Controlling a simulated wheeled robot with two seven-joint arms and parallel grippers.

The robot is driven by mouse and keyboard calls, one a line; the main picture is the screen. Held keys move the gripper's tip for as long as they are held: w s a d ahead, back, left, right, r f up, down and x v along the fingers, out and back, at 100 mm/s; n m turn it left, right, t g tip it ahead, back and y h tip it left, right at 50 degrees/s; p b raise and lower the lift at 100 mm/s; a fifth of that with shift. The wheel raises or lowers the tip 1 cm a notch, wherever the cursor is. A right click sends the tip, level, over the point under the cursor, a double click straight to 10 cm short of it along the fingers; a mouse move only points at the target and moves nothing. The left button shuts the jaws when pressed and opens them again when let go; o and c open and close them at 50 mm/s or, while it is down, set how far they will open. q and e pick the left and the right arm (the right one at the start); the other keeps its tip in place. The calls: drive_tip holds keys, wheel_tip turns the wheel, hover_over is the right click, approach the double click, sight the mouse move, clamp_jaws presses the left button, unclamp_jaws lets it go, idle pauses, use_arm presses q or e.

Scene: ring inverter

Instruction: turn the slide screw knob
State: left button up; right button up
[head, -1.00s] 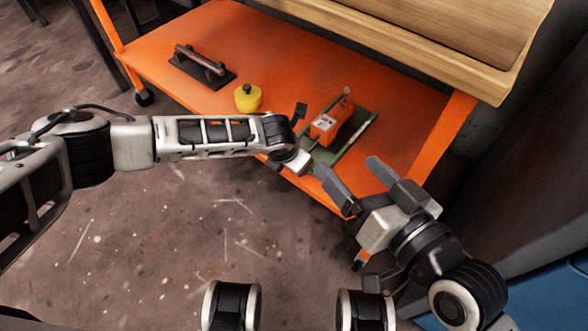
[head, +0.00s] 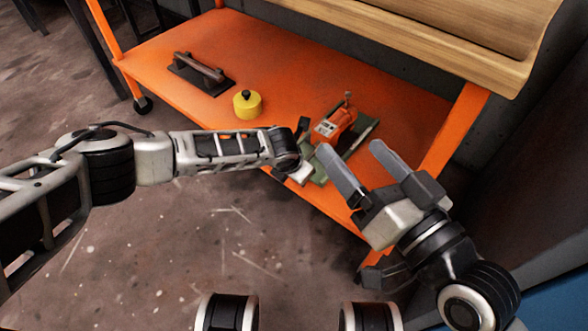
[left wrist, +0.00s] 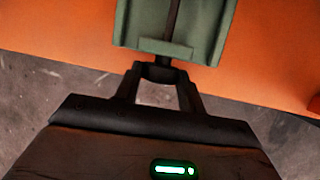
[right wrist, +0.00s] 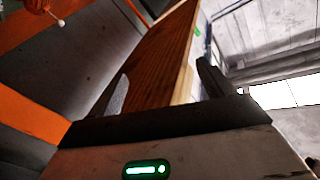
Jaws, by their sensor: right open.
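The green slide base (head: 362,138) carries an orange device (head: 335,124) near the right end of the orange shelf. In the left wrist view the slide (left wrist: 205,25) shows its end plate, with a dark screw running along its middle. The dark slide screw knob (left wrist: 160,73) sticks out from that plate. My left gripper (left wrist: 160,80) has its fingers close together on both sides of the knob and appears closed on it. In the head view the knob is hidden behind the left wrist. My right gripper (head: 352,150) is open and empty, in front of the slide's right side.
A yellow round weight (head: 247,104) with a black top stands left of the slide. A dark plate with a bar handle (head: 200,73) lies further left. The wooden upper tabletop (head: 420,35) overhangs the shelf at the back. An orange table leg (head: 455,130) stands right of the slide.

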use_arm(q)
drive_tip(key=shift+s, duration=0.1)
drive_tip(key=shift+d+y+p, duration=0.1)
drive_tip(key=shift+y+p, duration=0.3)
drive_tip(key=shift+p, duration=0.05)
drive_tip(key=shift+s+d+t+y+p, duration=0.15)
drive_tip(key=shift+t+y+p, duration=0.15)
drive_tip(key=shift+t+p, duration=0.15)
drive_tip(key=shift+s+d+f+m+t+y, duration=0.15)
drive_tip(key=shift+m+t+y, duration=0.25)
drive_tip(key=shift+t+y, duration=0.45)
drive_tip(key=shift+f+t+y, duration=0.1)
drive_tip(key=shift+t+y, duration=0.3)
drive_tip(key=shift+y, duration=0.25)
use_arm(e)
drive_tip(key=shift+s+a+f+m+g, duration=0.15)
drive_tip(key=shift+s+f+g, duration=0.1)
drive_tip(key=shift+f+g, duration=0.15)
drive_tip(key=shift+s+d+f+m+g, duration=0.1)
drive_tip(key=shift+s+f+m+g, duration=0.15)
drive_tip(key=shift+f, duration=0.25)
use_arm(q)
drive_tip(key=o, duration=1)
use_arm(e)
drive_tip(key=shift+r, duration=0.1)
